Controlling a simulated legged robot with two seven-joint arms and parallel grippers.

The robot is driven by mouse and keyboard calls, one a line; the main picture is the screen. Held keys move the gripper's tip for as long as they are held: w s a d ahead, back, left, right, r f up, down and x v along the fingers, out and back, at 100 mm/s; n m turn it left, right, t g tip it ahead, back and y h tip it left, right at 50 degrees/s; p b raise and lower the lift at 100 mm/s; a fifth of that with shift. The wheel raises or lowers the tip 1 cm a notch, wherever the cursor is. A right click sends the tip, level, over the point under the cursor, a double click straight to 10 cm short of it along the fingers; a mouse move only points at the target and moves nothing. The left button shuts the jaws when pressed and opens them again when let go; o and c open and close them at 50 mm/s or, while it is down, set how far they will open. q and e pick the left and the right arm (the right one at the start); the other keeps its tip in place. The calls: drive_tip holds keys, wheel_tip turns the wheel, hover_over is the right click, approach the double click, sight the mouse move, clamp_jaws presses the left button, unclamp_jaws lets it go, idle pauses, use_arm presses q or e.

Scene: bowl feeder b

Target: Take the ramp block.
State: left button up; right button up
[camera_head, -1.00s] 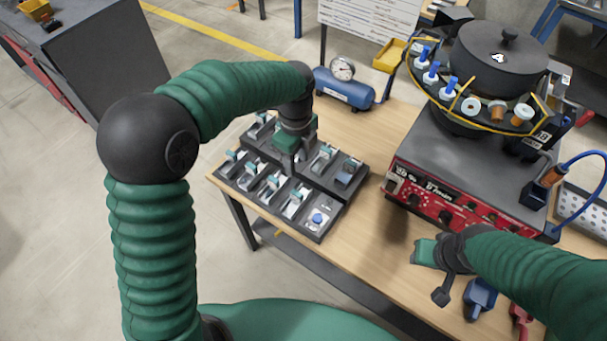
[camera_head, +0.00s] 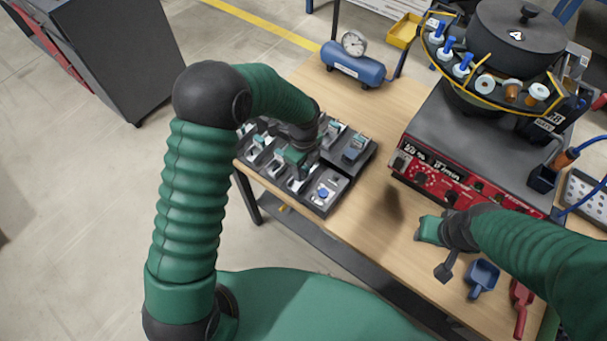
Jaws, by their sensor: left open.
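The dark parts tray (camera_head: 340,193) stands on the left part of the wooden table, with several compartments holding small grey, teal and blue pieces. I cannot tell which piece is the ramp block; the pieces are small and partly hidden by my arm. My left gripper (camera_head: 299,166) points down over the middle of the tray, open, low among the compartments. I cannot tell whether it touches a piece.
The bowl feeder (camera_head: 517,45) stands on its red-fronted control box (camera_head: 447,181) at the right. A blue air tank (camera_head: 352,66) with a gauge is behind the tray. Bare table (camera_head: 375,220) separates tray and box.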

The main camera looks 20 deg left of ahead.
use_arm(q)
drive_tip(key=shift+w+f, duration=0.15)
drive_tip(key=shift+f, duration=0.25)
clamp_jaws()
drive_tip(key=shift+r, duration=0.1)
